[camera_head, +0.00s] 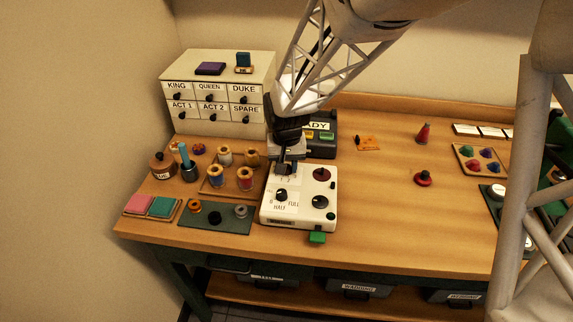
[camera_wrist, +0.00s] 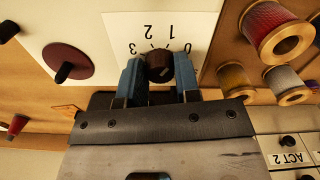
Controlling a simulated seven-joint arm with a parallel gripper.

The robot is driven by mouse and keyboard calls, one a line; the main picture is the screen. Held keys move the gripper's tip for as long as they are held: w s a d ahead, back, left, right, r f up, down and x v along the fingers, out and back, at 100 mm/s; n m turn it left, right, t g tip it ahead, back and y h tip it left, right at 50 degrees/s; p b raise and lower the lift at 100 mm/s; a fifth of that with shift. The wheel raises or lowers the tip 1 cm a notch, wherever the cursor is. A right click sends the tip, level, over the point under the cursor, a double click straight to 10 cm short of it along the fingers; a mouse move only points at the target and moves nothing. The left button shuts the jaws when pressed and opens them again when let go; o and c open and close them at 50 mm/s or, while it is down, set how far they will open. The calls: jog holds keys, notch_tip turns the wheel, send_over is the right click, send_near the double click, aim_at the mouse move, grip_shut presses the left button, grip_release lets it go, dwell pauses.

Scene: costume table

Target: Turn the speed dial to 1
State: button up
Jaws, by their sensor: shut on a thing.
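The white control box (camera_head: 299,222) stands on the wooden table. A small dark dial (camera_wrist: 158,66) with a scale of 0, 1, 2 and 3 is on its upper left part; I take it for the speed dial. My gripper (camera_wrist: 158,74) points down over it, with its two blue fingers shut on either side of the dial. The scale is upside down in the wrist view. I cannot clearly tell which number the dial points at. In the head view my gripper (camera_head: 286,168) hides most of this dial.
A dark red knob (camera_head: 321,174), a HALF/FULL dial (camera_head: 281,195) and a black knob (camera_head: 320,202) share the box. Thread spools (camera_head: 245,178) stand close on the left, and a dark box with lit buttons (camera_head: 322,148) stands behind.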

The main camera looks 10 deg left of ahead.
jog(key=shift+n, duration=1.2)
jog(key=o, duration=0.9)
jog(key=shift+r, duration=0.2)
jog(key=shift+r, duration=3.75)
